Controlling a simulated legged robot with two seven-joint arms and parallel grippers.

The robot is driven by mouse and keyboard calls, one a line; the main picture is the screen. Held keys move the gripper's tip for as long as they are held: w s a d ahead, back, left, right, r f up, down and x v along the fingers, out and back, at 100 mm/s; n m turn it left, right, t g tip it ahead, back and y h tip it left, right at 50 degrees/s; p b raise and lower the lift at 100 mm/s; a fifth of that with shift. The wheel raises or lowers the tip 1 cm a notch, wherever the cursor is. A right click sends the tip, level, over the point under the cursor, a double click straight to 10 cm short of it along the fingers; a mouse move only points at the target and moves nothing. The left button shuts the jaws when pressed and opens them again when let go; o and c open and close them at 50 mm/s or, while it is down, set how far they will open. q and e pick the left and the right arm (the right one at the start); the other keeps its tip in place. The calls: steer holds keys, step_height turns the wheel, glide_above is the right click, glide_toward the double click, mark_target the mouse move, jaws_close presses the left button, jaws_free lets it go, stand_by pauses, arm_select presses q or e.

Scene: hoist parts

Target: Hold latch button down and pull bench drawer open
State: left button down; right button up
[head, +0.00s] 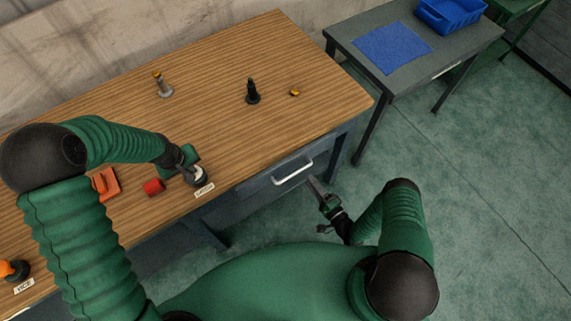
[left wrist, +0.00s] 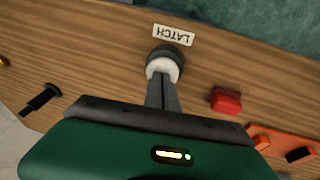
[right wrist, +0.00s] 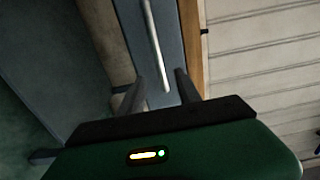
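The latch button (left wrist: 161,67) has a white top on a dark round base, beside the LATCH label (left wrist: 173,35) near the bench's front edge. My left gripper (left wrist: 162,82) is shut, its fingertips at the white top; I cannot tell whether the button is pressed. In the head view my left gripper (head: 190,174) partly covers the button (head: 199,177). The blue-grey bench drawer (head: 262,186) looks closed, with a pale bar handle (head: 293,173). My right gripper (head: 316,187) is open, to the right of the handle. In the right wrist view the handle (right wrist: 155,45) runs between its spread fingers (right wrist: 160,83), with no visible grip.
A red block (head: 153,187) and an orange piece (head: 106,183) lie left of the latch on the wooden bench (head: 220,75). Dark and grey upright parts stand further back. A side table (head: 400,72) holds a blue mat and bin.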

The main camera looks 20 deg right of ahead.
mark_target(301, 169)
steer(key=shift+x, duration=1.05)
steer(key=shift+a, duration=0.1)
steer(key=shift+x, duration=2.4)
jaws_close()
